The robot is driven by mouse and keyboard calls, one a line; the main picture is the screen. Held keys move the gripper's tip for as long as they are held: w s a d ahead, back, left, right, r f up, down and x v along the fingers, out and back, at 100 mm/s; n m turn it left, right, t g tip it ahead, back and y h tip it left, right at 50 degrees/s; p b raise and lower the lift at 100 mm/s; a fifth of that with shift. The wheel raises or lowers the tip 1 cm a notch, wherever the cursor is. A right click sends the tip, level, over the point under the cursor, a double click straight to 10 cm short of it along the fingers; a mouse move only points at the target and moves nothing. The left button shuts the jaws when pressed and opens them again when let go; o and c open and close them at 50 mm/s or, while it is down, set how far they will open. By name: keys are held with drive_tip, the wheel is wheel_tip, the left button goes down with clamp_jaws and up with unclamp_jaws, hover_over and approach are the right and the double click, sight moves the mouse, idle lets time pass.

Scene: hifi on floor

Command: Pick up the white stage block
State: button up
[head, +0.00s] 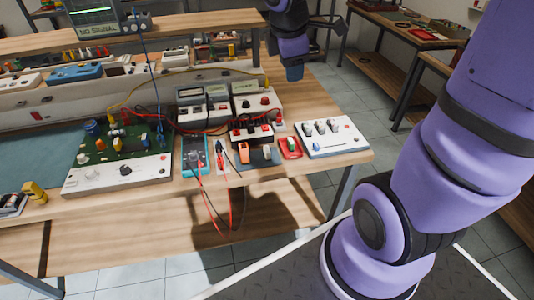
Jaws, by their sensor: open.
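Several white units are in the head view, and I cannot tell for sure which is the white stage block. One is a flat white box with several knobs (331,136) at the bench's right front corner. Another is a white-fronted unit with a green circuit board (118,174) at the left front. White-cased metered units (256,102) stand behind the middle. The purple and dark end of my arm, with my gripper (293,72), hangs at the top, above the bench's back right. It is open and appears apart from the units. Its fingers are hard to make out.
The wooden bench (275,181) is crowded with a blue meter (195,156), red and black leads, and a small red device (289,148). A raised shelf (180,22) with a monitor (95,15) runs along the back. Another bench (407,31) stands at the far right.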

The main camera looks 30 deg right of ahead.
drive_tip(key=w+d+f+n+g, duration=0.1)
drive_tip(key=w+f+n, duration=0.6)
drive_tip(key=f+n, duration=0.3)
drive_tip(key=n+g+y, duration=0.1)
drive_tip(key=n+y, duration=0.2)
drive_tip(key=n, duration=0.5)
hover_over(267, 149)
wheel_tip(267, 149, down, 15)
drive_tip(key=shift+s+a+f+n, duration=0.15)
drive_tip(key=shift+f+n, duration=0.15)
drive_tip(key=shift+f, duration=5.4)
clamp_jaws()
